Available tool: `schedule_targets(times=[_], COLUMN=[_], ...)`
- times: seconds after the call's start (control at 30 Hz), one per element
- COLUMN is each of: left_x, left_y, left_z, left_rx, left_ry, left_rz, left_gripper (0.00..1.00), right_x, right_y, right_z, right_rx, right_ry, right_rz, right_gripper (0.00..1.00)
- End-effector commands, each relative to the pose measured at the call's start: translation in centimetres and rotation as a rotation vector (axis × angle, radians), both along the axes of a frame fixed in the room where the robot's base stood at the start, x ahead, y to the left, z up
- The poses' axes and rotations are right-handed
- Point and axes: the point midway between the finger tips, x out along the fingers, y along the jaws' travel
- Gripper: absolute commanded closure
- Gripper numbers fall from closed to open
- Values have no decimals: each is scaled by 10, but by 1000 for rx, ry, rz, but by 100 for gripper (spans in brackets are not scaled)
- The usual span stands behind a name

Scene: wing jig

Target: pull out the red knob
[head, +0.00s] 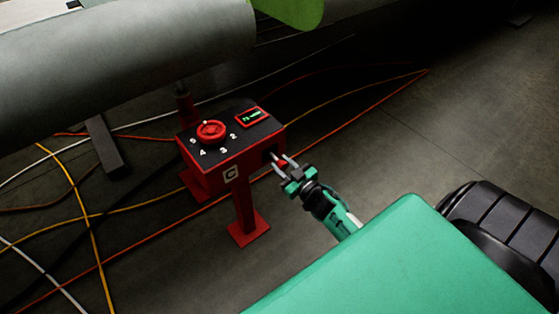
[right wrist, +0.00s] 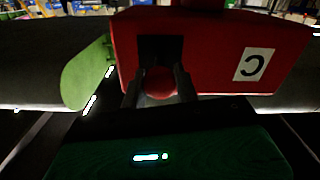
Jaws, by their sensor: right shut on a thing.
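The red knob (head: 283,163) sits at the dark square opening on the right side of a red control box (head: 215,160). My right gripper (head: 282,161) is at that side of the box, with its two fingers around the knob. In the right wrist view the knob (right wrist: 160,82) shows between the two dark fingers (right wrist: 160,90), just in front of the dark recess (right wrist: 160,50). The gripper is shut on the knob. How far the knob stands out of the recess is hard to tell. My left gripper is not in view.
The box stands on red legs with foot plates (head: 249,229). Orange, yellow and white cables cross the floor. A large grey cylinder (head: 130,60) lies behind.

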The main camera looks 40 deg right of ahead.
Motion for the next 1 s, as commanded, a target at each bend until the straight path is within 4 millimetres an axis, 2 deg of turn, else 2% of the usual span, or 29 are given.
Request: schedule_targets(times=[0.2,0.23,0.3,0.33,0.7,0.87,1.0], left_x=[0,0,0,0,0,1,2], left_y=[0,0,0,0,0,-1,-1], left_z=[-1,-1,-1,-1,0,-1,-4], left_rx=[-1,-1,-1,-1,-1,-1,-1], left_ry=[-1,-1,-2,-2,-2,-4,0], left_rz=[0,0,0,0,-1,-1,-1], left_gripper=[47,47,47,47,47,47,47], right_x=[-2,-2,-2,-2,-6,-26,-53], right_y=[1,1,1,1,0,-2,-4], right_z=[-3,-3,-3,-3,-2,-3,-3], right_rx=[0,0,0,0,0,0,-1], right_ry=[4,5,4,4,4,5,7], right_rz=[2,2,2,2,1,1,1], right_gripper=[100,63,50,48,48,48,48])
